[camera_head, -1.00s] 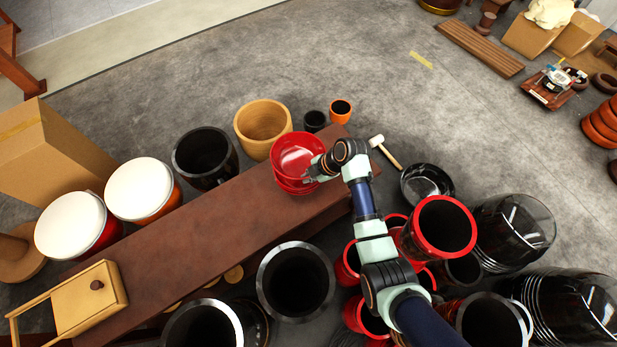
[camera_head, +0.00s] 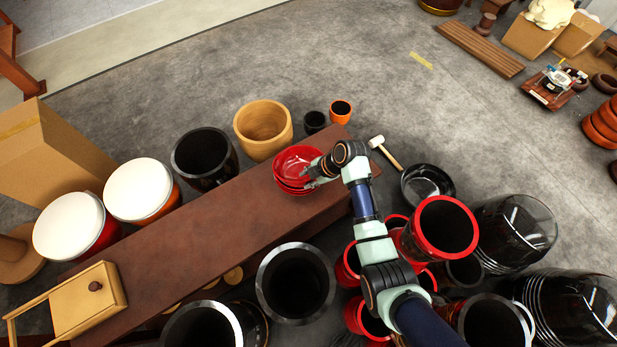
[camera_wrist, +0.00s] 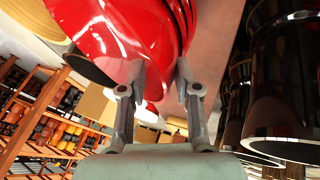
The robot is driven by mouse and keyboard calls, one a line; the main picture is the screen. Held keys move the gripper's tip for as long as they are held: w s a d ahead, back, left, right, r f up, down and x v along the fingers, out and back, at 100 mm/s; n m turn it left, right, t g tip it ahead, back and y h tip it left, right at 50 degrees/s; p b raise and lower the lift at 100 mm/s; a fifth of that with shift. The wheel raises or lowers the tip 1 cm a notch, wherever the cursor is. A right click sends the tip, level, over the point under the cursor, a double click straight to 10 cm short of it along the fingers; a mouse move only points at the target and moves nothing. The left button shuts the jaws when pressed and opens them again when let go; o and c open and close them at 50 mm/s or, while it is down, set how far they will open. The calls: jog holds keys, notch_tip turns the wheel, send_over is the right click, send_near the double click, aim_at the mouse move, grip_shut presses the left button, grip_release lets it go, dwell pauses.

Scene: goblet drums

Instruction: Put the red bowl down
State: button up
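The red bowl (camera_head: 292,160) sits on top of a stack of red bowls at the far right end of the brown bench. My gripper (camera_head: 311,174) is at the right edge of the stack. In the wrist view the bowl's glossy red surface (camera_wrist: 105,35) fills the upper middle, with stacked rims beside it. My two fingers (camera_wrist: 160,72) stand apart, with red surface seen between and beyond their tips. The gripper looks open. Any light contact with the bowl is hard to make out.
The brown bench (camera_head: 190,240) is mostly bare left of the stack. A wooden box (camera_head: 85,300) is at its near left end. Drums stand along both sides, including a tan one (camera_head: 263,145) behind the stack. A white-headed mallet (camera_head: 377,142) lies to the right.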

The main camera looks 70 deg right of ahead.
jog(key=p+v, duration=0.6)
jog(key=v, duration=0.7)
jog(key=shift+w+r, duration=0.2)
jog(key=shift+w, duration=0.05)
